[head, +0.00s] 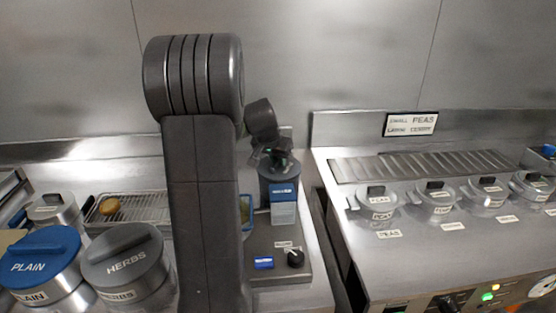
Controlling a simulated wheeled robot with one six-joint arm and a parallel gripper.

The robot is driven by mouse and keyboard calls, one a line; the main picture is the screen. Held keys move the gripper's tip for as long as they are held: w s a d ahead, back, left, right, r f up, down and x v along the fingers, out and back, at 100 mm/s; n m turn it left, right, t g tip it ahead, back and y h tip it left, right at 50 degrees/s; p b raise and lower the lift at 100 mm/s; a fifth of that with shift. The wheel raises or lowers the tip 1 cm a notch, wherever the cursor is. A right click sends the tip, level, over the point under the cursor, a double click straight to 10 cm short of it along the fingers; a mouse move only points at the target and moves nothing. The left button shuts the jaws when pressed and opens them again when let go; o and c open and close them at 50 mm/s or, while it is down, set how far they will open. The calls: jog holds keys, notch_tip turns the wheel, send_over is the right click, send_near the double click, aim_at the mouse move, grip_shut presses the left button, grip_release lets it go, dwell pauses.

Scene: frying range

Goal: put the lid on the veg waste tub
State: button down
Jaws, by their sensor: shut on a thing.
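My gripper (274,160) is small in the head view, just right of my large upright arm link. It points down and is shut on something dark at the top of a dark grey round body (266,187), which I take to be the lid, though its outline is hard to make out. A box-shaped thing with a blue and white front (284,206) stands just in front of it and hides its lower part. I cannot read a veg waste label, and I cannot tell whether lid and tub touch. My arm hides part of the counter to the left.
A blue-lidded PLAIN tub (42,262) and a grey-lidded HERBS tub (126,262) stand at front left. A wire rack (140,207) holds a brown piece. A gap (328,225) separates the counters.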

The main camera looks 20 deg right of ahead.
jog(key=shift+f+b, duration=0.3)
jog(key=shift+b, duration=0.1)
dwell(0.5)
jog(key=c, duration=1.3)
grip_release()
jog(key=shift+r, duration=0.15)
jog(key=v, duration=1.3)
jog(key=shift+a+r+b, duration=0.15)
jog(key=shift+r+b, duration=0.1)
jog(key=shift+b, duration=0.15)
